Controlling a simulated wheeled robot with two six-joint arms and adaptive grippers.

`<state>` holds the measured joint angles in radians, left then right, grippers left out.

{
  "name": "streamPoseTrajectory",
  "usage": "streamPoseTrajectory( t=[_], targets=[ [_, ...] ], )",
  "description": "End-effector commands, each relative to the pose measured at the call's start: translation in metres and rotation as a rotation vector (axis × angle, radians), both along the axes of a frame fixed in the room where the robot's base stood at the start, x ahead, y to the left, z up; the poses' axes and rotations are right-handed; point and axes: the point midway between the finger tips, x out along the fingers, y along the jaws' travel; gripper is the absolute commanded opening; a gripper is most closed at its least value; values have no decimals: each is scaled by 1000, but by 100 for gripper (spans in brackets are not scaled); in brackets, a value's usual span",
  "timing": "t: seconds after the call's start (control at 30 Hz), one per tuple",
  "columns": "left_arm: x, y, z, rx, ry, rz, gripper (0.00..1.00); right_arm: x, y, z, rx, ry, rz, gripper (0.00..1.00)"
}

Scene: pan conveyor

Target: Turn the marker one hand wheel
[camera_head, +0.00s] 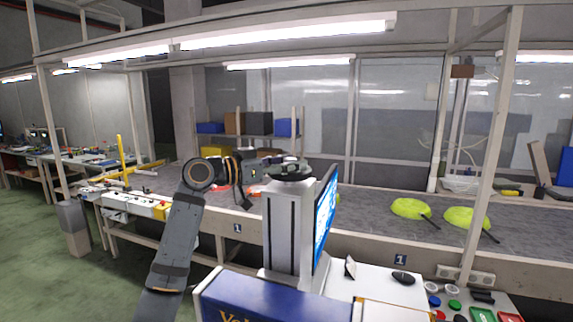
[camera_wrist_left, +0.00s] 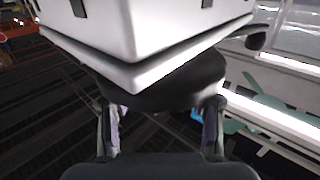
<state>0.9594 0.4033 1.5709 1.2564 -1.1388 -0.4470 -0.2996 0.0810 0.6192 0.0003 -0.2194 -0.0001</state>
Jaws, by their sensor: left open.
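A dark round hand wheel (camera_head: 292,173) sits on top of a white upright post (camera_head: 290,225) in the middle of the head view. My left gripper (camera_head: 268,164) comes in from the left at the wheel's height, right beside it. In the left wrist view the dark wheel (camera_wrist_left: 180,88) lies between the two spread fingers of the open gripper (camera_wrist_left: 162,112), below the white housing. A dark knob (camera_wrist_left: 256,38) shows at the right there. Whether the fingers touch the wheel cannot be told. My right gripper is out of view.
A blue-lit screen (camera_head: 325,215) stands just right of the post. The grey conveyor (camera_head: 365,208) runs behind, with yellow-green pans (camera_head: 409,208) on its right part. "1" markers (camera_head: 238,228) show on its front edge. Buttons and a mouse (camera_head: 403,278) lie front right.

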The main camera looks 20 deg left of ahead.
Motion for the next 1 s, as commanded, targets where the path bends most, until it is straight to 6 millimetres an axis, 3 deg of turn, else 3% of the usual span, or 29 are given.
streamPoseTrajectory(
  t=[0.17,0.53,0.7,1.0],
  targets=[
    [-14,16,-1,4,1,5,54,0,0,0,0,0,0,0],
    [-71,69,-2,7,3,6,54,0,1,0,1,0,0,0],
    [-83,79,-1,4,1,2,54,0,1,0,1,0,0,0],
    [-87,82,0,0,0,0,54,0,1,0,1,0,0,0]
  ],
)
